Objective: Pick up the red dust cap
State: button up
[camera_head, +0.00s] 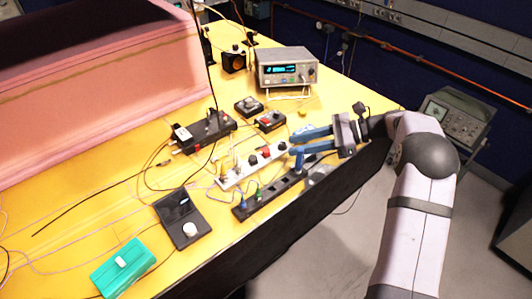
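My gripper (295,150) has two blue fingers. They point left over the right end of a white strip (233,183), spread apart, with no object visible between them. A small red piece (266,152) stands on the white strip, a little left of the fingertips. It may be the red dust cap, but it is too small to tell. Another red spot shows on a small black box (270,121) behind the strip; whether it is a button or a cap is unclear.
A black power strip (268,199) lies along the yellow table's (110,210) front edge, below the fingers. A bench instrument (286,68), black box (205,131), open black case (182,218) and teal box (123,268) surround it. Loose cables cross the left side. Pink foam walls (90,90) stand behind.

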aim_at(269, 150)
jog(key=shift+x, duration=1)
jog(key=shift+a+p, duration=0.4)
jog(key=shift+p, duration=0.15)
jog(key=p+x, duration=0.1)
jog(key=x, duration=0.2)
jog(key=shift+a, duration=0.15)
jog(key=shift+a+f, duration=0.3)
jog(key=shift+a, duration=0.2)
grip_shut()
